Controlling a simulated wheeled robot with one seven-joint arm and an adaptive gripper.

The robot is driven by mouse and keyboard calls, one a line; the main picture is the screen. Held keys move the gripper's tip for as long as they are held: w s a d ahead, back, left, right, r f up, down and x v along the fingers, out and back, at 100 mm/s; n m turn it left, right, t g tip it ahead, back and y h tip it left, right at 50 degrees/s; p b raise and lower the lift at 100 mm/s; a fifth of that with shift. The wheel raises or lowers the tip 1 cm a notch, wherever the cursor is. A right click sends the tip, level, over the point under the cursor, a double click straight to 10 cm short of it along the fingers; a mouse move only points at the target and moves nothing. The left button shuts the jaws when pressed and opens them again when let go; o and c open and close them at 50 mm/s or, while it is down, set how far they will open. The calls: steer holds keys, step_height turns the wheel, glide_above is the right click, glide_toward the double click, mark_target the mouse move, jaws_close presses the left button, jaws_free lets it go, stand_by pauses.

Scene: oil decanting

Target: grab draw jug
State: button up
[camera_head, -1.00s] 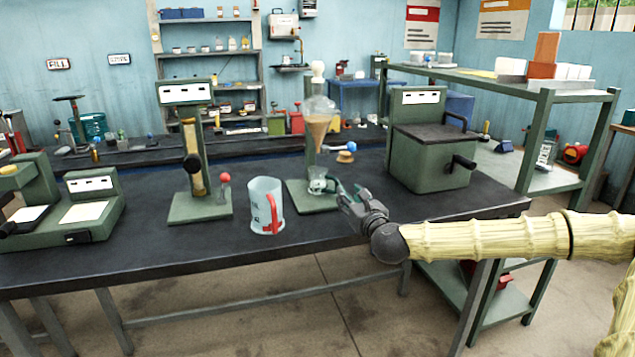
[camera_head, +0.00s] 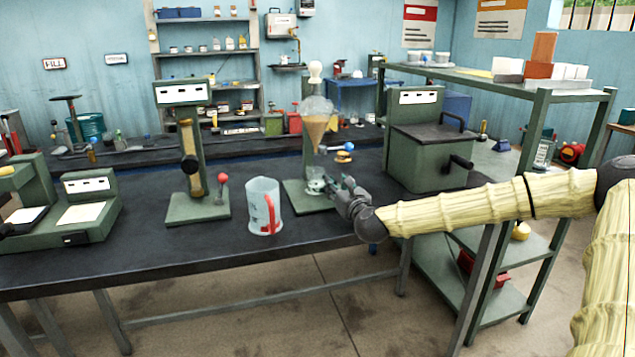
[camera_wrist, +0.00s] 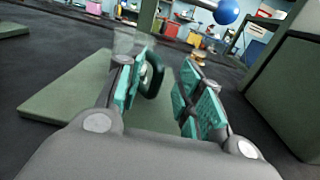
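A small clear jug (camera_head: 315,187) stands on the green base of the funnel stand (camera_head: 310,203), below the glass funnel (camera_head: 317,122) of brownish liquid. In the wrist view the jug (camera_wrist: 128,42) is faint, with its dark green loop handle (camera_wrist: 154,78) facing me. My gripper (camera_head: 338,188) is just right of this jug. In the wrist view my gripper (camera_wrist: 167,75) is open, its teal pads apart on either side of the handle. I cannot tell whether a pad touches it. A larger clear jug with a red handle (camera_head: 262,205) stands further left.
A green box with a crank (camera_head: 432,157) stands close right of my gripper. A blue ball knob (camera_head: 349,146) sticks out by the funnel. A green stand with a red-knobbed lever (camera_head: 196,207) is left of the larger jug. The black bench's (camera_head: 150,250) front strip is clear.

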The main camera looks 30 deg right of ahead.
steer(key=shift+w+d, duration=0.15)
steer(key=shift+w, duration=0.45)
jaws_close()
steer(key=shift+r, duration=0.25)
steer(key=shift+r, duration=1.45)
steer(key=s+a+r+b, duration=0.1)
steer(key=s+a, duration=0.8)
steer(key=s, duration=0.4)
steer(key=shift+r, duration=0.3)
